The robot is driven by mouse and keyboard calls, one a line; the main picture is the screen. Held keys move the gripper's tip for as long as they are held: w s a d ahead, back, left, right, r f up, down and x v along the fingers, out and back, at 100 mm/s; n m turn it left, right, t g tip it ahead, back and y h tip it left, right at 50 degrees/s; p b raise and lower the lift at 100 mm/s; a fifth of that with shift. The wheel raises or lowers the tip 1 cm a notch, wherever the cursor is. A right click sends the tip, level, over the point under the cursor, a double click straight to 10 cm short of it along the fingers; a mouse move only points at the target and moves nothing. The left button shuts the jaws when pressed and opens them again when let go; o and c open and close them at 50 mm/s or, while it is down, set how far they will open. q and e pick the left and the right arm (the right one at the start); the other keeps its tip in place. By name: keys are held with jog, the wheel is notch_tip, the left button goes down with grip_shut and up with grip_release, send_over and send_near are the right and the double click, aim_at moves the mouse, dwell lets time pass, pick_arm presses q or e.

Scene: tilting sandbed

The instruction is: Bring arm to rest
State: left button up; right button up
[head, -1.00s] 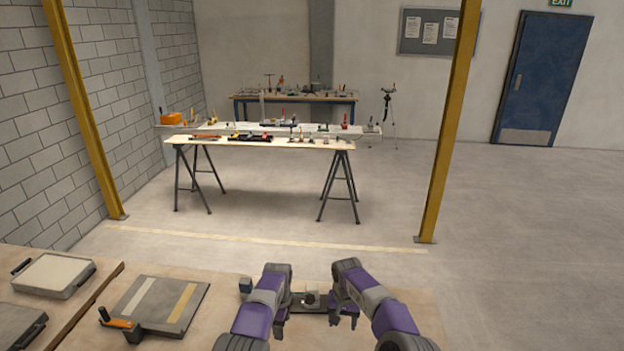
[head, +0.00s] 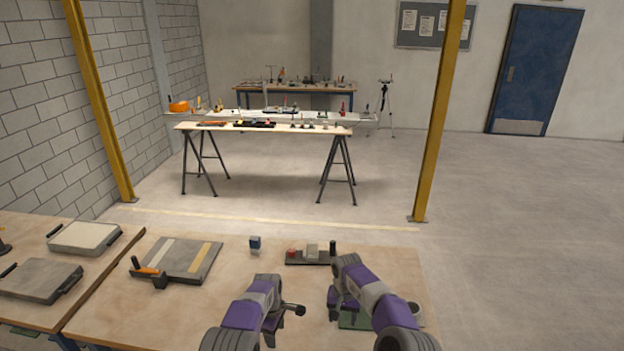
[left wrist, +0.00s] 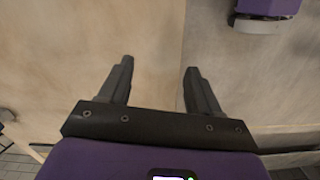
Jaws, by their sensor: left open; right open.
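My left gripper (head: 277,318) is low in the head view, over the near wooden bench (head: 200,310). In the left wrist view (left wrist: 158,75) its two dark fingers are wide apart, with only bare wood and a darker patch beyond them. My right gripper (head: 340,308) is to its right, over a green item (head: 352,322) on the bench; its arm partly hides both. I cannot tell whether it touches that item. No held thing shows in either gripper. Both forearms are purple and reach forward over the bench.
A dark base with small blocks (head: 309,258) stands beyond my grippers. A small blue block (head: 255,243) is left of it. A grey board with strips and an orange-handled lever (head: 148,271) lies further left. Two shallow trays (head: 85,238) are on the left table. Bare wood lies left of my left arm.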

pick_arm(q)
jog(key=s+a+f+m+h, duration=0.25)
jog(key=s+f+m, duration=0.25)
jog(key=s+f, duration=0.9)
jog(key=s+d+r+m+h, duration=0.1)
jog(key=s+d+r+m, duration=0.2)
jog(key=s, duration=0.8)
jog(key=s+d+r+m, duration=0.1)
jog(key=s+r+m, duration=0.25)
jog(key=s, duration=0.75)
pick_arm(e)
jog(key=s+a+f+n+y, duration=0.2)
jog(key=s+a+f+y, duration=0.15)
jog(key=s+f, duration=1)
jog(key=s+d+m, duration=0.1)
jog(key=s+d, duration=0.1)
jog(key=s, duration=1)
jog(key=s+d+m, duration=0.1)
jog(key=s+d, duration=0.1)
jog(key=s, duration=1)
pick_arm(q)
notch_tip(320, 180, down, 11)
jog(key=b, duration=1)
jog(key=shift+w+t, duration=0.4)
pick_arm(e)
notch_tip(320, 180, down, 10)
jog(key=shift+w+f+t+y, duration=0.25)
jog(key=shift+w+t+y, duration=0.05)
jog(key=shift+y, duration=0.05)
